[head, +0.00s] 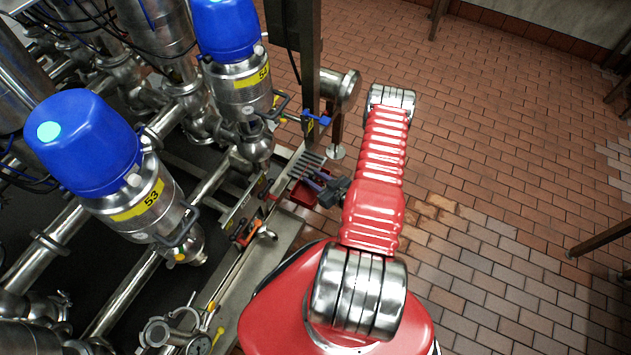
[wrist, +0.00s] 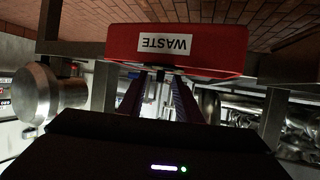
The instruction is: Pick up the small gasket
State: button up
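I cannot make out the small gasket in either view. My gripper (head: 313,180) is at the end of the red arm, over the edge of the metal ledge beside the pipework. In the wrist view its two dark purple fingers (wrist: 158,90) stand apart, with a bright gap between them. I see nothing clearly held there. A red bin with a label reading WASTE (wrist: 215,60) appears upside down just beyond the fingertips. The same red bin (head: 301,195) is partly hidden by my gripper in the head view.
Blue-topped valves 53 (head: 85,145) and 54 (head: 226,28) stand left among steel pipes. A dark upright post (head: 303,75) rises beyond my gripper. The brick floor (head: 500,140) at right is mostly clear.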

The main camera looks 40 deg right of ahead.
jog(key=shift+c, duration=0.7)
grip_shut()
jog(key=shift+r, duration=0.1)
notch_tip(320, 180, up, 10)
dwell(0.5)
dwell(0.5)
jog(key=shift+w+d+r, duration=0.3)
jog(key=shift+w+r, duration=0.25)
jog(key=shift+r, duration=0.1)
